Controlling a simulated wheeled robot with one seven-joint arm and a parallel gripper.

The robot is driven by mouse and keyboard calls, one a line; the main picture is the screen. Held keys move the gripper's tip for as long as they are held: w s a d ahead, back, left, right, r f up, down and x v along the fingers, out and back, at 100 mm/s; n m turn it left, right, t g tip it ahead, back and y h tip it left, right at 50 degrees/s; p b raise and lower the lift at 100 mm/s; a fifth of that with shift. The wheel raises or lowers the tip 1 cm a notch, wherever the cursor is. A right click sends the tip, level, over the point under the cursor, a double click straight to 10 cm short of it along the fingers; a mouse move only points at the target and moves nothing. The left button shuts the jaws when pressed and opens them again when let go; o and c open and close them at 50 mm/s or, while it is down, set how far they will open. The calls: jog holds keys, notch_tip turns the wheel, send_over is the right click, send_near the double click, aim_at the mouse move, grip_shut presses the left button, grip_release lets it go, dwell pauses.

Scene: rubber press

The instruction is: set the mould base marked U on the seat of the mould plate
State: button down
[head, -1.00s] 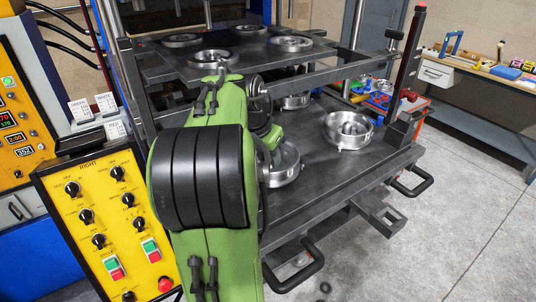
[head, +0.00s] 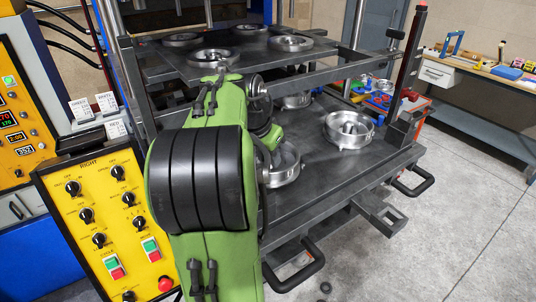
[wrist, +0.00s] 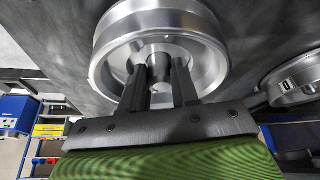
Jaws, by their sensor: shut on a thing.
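My gripper (wrist: 160,70) is shut on the central hub of a round silver metal part (wrist: 105,42), which I take to be the mould base; no U mark can be read on it. A broad rim surrounds the hub and the fingers. Behind it in the wrist view is the dark grey plate (wrist: 50,35). In the head view a silver round part (head: 287,166) at the near edge of the lower dark plate (head: 325,172) is partly covered by my arm. My fingers are hidden there. Whether the held part touches the plate cannot be told.
Another round part (head: 349,130) sits to the right on the lower plate, and one (head: 297,101) farther back. The upper plate (head: 190,72) carries several more. Black handles (head: 292,278) stick out in front. A yellow control panel (head: 105,215) stands left.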

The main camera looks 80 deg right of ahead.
jog(key=shift+f, duration=0.15)
jog(key=c, duration=0.8)
grip_release()
jog(key=shift+f, duration=0.1)
jog(key=shift+r+p, duration=2.05)
jog(key=shift+r, duration=1.55)
